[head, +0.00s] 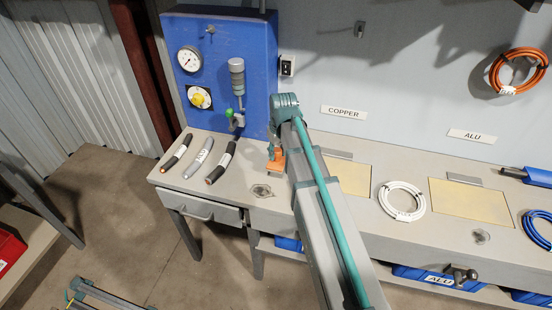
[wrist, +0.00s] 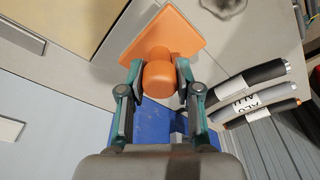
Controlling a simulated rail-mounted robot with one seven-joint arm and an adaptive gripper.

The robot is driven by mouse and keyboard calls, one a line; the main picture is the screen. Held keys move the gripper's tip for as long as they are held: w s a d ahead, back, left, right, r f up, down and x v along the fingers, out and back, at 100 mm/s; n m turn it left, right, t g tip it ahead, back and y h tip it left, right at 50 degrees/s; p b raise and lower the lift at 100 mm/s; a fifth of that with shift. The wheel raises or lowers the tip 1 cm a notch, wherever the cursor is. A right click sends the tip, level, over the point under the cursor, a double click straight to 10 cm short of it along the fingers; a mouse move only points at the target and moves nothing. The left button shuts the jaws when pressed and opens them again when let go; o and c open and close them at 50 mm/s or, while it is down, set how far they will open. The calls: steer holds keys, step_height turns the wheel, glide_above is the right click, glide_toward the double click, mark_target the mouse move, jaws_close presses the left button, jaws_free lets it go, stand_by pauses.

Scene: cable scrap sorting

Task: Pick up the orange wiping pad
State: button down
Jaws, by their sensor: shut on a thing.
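The orange wiping pad (wrist: 188,33) has a flat square plate and a round orange knob. In the wrist view my gripper (wrist: 160,72) is shut on the knob, with one finger on each side. In the head view the pad (head: 276,165) shows in part at the left of my arm, over the grey bench near its back. My gripper is mostly hidden behind my arm there. I cannot tell whether the plate touches the bench.
Several labelled cable pieces (head: 200,157) lie on the bench left of the pad. A blue panel (head: 225,60) with gauges stands behind. A white cable coil (head: 402,201) and a pale yellow plate (head: 468,199) are to the right.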

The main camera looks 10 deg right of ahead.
mark_target(279, 167)
steer(key=s+r, duration=0.3)
steer(key=shift+s+r+b, duration=0.1)
steer(key=shift+b, duration=0.3)
steer(key=s+r+b, duration=0.1)
steer(key=s+r, duration=0.3)
steer(key=s, duration=0.4)
steer(key=shift+s+b, duration=0.25)
steer(key=shift+b, duration=0.15)
steer(key=shift+a, duration=0.1)
steer(key=c, duration=1.5)
jaws_free()
steer(key=shift+c, duration=1.5)
steer(key=shift+r, duration=0.15)
steer(key=shift+a+p, duration=0.15)
steer(key=shift+p, duration=0.6)
